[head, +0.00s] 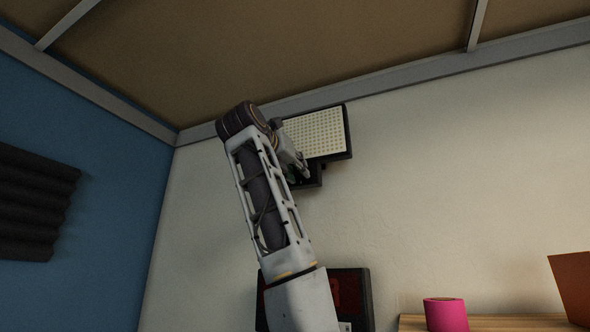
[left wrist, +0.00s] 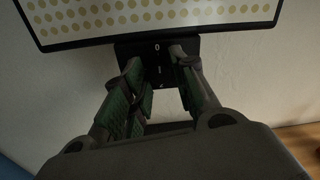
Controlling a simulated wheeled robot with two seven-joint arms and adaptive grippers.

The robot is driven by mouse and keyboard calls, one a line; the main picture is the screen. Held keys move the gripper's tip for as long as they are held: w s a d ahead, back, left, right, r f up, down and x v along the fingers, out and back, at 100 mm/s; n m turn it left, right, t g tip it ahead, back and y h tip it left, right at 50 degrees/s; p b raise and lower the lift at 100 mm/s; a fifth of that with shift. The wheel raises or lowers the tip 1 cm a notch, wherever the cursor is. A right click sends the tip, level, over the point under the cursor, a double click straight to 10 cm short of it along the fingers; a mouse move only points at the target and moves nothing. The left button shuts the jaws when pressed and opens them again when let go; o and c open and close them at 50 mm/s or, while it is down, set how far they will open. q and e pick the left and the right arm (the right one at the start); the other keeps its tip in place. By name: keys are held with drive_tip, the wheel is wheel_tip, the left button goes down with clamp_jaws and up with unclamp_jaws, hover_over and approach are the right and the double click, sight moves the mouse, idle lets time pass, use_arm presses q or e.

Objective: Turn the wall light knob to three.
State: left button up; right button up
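The wall light (head: 318,132) is a dark-framed panel with a dotted cream face, high on the white wall. A black control plate (head: 316,176) hangs under it, partly covered by my left gripper (head: 298,172). In the left wrist view, the light (left wrist: 150,17) spans the top and the plate (left wrist: 152,50) below it carries a pale "0" and further small marks. My left gripper (left wrist: 159,72) has green-padded fingers set apart, one on each side of the marks, with the plate showing between them. The knob itself is not clear; I cannot tell whether the fingers touch it. My right gripper is out of view.
A dark panel with red areas (head: 350,290) is low on the wall behind my left arm. A pink roll (head: 446,314) stands on a wooden shelf (head: 510,323) at lower right, beside an orange-brown object (head: 572,285). Dark ribbed foam (head: 35,205) is on the blue wall.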

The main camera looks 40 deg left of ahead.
use_arm(q)
clamp_jaws()
drive_tip(key=shift+m, duration=0.3)
